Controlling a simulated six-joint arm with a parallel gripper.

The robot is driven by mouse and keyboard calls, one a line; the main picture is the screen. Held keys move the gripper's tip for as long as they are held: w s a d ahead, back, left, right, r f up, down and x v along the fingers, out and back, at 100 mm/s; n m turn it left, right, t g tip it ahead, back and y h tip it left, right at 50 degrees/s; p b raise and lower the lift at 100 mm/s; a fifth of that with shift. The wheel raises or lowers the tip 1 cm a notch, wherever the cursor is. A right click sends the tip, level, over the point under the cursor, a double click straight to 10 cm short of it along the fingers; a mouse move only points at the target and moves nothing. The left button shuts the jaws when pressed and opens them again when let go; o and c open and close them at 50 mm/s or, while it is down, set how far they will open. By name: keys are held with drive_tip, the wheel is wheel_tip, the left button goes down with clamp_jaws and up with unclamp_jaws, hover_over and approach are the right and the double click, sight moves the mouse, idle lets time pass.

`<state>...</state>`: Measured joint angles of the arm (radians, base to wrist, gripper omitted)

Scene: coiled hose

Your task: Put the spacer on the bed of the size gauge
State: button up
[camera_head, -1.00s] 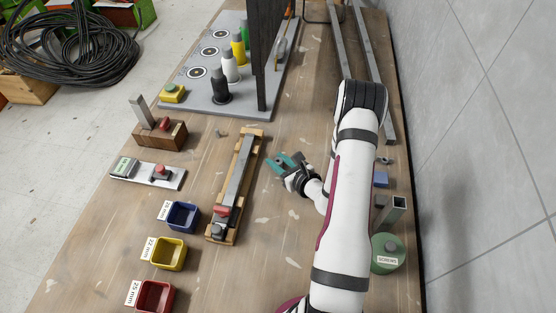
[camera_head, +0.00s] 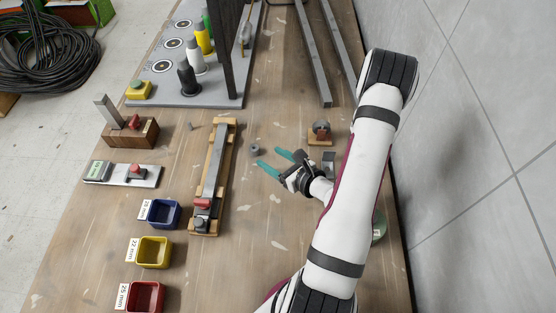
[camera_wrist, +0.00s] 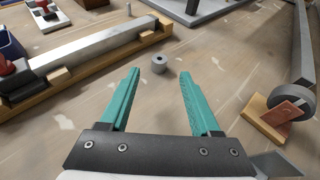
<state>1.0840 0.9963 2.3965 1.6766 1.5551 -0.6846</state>
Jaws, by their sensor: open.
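The spacer (camera_head: 255,150) is a small grey ring with a hole in its top. It stands upright on the bench, right of the long wooden fixture. In the wrist view the spacer (camera_wrist: 159,65) lies just beyond the fingertips, roughly centred between them and apart from both. My gripper (camera_head: 268,157) has teal fingers spread wide, with nothing between them; it also shows in the wrist view (camera_wrist: 160,88). The size gauge (camera_head: 148,178) appears to be the pale flat device at left, with a green display and a red-topped part; its bed looks empty.
The long wooden fixture (camera_head: 226,148) with a steel bar lies between the spacer and the gauge. Blue, yellow (camera_head: 154,253) and red bins stand at front left. A dark upright panel stands behind.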

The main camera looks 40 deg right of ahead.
drive_tip(key=v, duration=0.2)
drive_tip(key=shift+s+r, duration=0.2)
drive_tip(key=shift+s, duration=0.1)
drive_tip(key=w+a+r+n+g+y, duration=0.1)
drive_tip(key=a+r+n+g+y, duration=0.2)
drive_tip(key=a+r+n+y, duration=0.6)
drive_tip(key=a+r+n+g+y, duration=0.2)
drive_tip(key=a+r+n, duration=0.3)
drive_tip(key=a, duration=0.7)
drive_tip(key=s+a+r+n+g+h, duration=0.1)
drive_tip(key=s+a+n+g+h, duration=0.2)
drive_tip(key=s+n+g, duration=0.2)
drive_tip(key=s+a+r+n+g+h, duration=0.1)
drive_tip(key=s+a+n+g+h, duration=0.2)
drive_tip(key=s+n, duration=0.6)
drive_tip(key=shift+s+r+g, duration=0.35)
drive_tip(key=shift+s+g, duration=0.55)
drive_tip(key=shift+g, duration=0.1)
drive_tip(key=shift+o, duration=0.5)
drive_tip(key=d+h, duration=0.1)
drive_tip(key=d+n+h, duration=0.1)
drive_tip(key=s+d+n+t+h, duration=0.1)
drive_tip(key=shift+s+r, duration=0.1)
drive_tip(key=shift+r, duration=0.25)
drive_tip(key=shift+d, duration=0.2)
